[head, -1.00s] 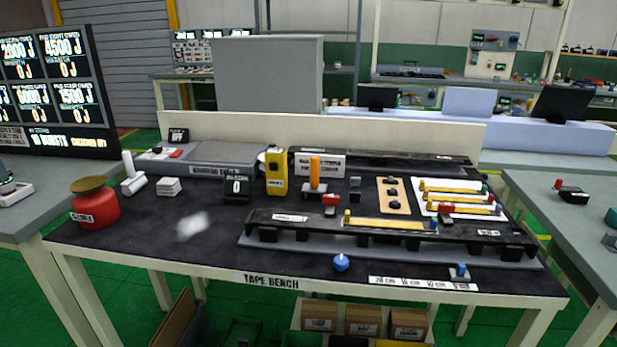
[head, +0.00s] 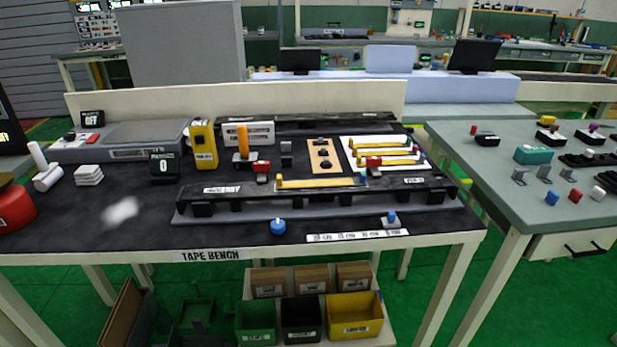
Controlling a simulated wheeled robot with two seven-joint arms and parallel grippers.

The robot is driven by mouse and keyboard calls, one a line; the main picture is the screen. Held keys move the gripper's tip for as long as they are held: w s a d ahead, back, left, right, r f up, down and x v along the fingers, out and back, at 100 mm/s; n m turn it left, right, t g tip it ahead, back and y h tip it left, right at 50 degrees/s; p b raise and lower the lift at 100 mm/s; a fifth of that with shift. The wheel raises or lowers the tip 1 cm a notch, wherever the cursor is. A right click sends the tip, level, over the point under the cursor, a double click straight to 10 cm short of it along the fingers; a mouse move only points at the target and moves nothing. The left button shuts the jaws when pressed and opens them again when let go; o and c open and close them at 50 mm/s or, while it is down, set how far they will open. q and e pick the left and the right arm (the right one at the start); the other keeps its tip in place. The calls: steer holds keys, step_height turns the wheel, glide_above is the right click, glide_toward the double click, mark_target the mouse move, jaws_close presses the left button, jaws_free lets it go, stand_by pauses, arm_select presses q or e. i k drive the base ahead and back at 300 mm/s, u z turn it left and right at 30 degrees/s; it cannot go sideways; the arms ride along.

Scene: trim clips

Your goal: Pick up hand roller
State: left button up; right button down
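An upright orange handle on a grey base (head: 243,143) stands toward the back of the black tape bench (head: 330,230), in front of a white label plate (head: 262,131). It looks like the hand roller, but the label is too small to read. Neither of my grippers is in view.
A long black rail fixture (head: 320,196) with a yellow strip crosses the bench in front. A blue knob (head: 278,227) is near the front edge. White cylinders (head: 47,178) and a red container (head: 14,209) are at left. A grey table (head: 490,180) stands at right.

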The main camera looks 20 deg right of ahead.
mark_target(244, 156)
steer(key=k, duration=1.3)
steer(key=u, duration=0.6)
steer(key=i, duration=1.6)
steer(key=z, duration=0.55)
